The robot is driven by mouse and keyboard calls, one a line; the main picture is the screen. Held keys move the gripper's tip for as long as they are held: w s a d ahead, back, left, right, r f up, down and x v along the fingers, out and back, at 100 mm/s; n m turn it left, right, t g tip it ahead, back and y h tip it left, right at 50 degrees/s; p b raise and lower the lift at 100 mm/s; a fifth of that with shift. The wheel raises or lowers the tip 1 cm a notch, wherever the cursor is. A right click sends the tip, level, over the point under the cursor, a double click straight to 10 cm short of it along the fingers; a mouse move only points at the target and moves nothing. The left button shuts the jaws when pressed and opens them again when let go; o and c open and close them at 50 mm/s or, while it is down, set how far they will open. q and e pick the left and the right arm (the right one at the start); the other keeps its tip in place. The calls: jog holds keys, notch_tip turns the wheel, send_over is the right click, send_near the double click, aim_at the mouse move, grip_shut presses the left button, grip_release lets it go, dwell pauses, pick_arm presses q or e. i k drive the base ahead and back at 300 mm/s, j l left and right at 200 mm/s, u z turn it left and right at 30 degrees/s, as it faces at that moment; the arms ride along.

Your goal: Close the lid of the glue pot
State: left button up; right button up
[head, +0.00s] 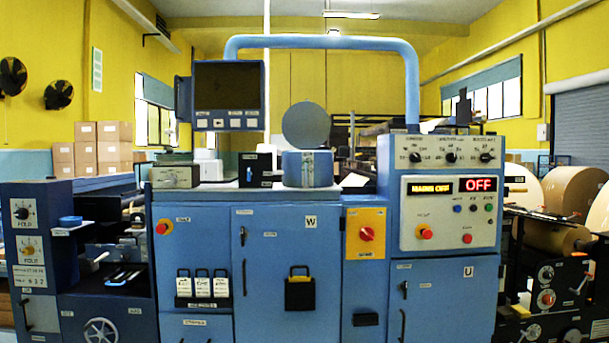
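A small fitting shows on the pot's front. The inside of the pot and the hinge cannot be made out. Neither of my grippers is in view.
Left of the pot stand a small black box (255,169) and a grey unit (175,177). The control panel cabinet (447,195) stands to the right. A blue pipe (411,90) arches overhead.

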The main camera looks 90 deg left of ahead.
aim_at(306, 126)
jog(key=u, duration=2.8)
jog(key=i+l+u, duration=0.15)
jog(key=i, duration=0.25)
jog(key=j, duration=0.05)
